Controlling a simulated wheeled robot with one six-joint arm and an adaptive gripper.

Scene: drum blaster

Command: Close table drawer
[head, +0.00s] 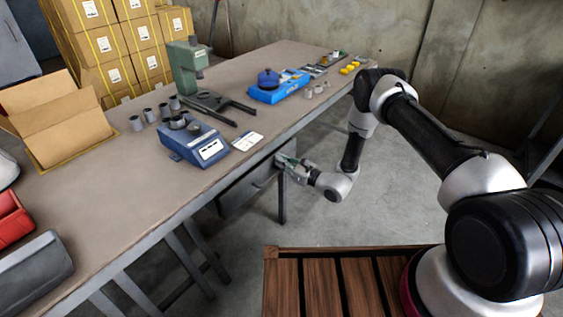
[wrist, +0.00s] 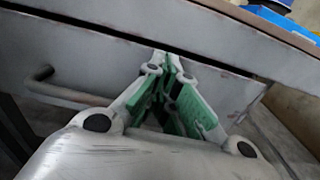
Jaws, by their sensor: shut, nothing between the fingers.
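The table drawer has a grey metal front (head: 243,192) under the table's near edge, partly hidden by the tabletop. In the wrist view the drawer front (wrist: 225,92) runs across below the table edge, with a bar handle (wrist: 70,92) to the left of my gripper. The front looks close under the table edge, but I cannot tell whether a small gap remains. My gripper (head: 284,160) is at the drawer's right part. In the wrist view my gripper (wrist: 172,60) has its green-padded fingertips together, empty, at or very near the upper drawer front. Contact is unclear.
The tabletop (head: 120,200) overhangs the drawer. On it stand a blue scale (head: 195,145), a green press (head: 187,68), a blue tray (head: 278,88) and an open cardboard box (head: 60,125). A table leg (head: 282,200) stands below my gripper. The floor (head: 340,222) right of the table is clear.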

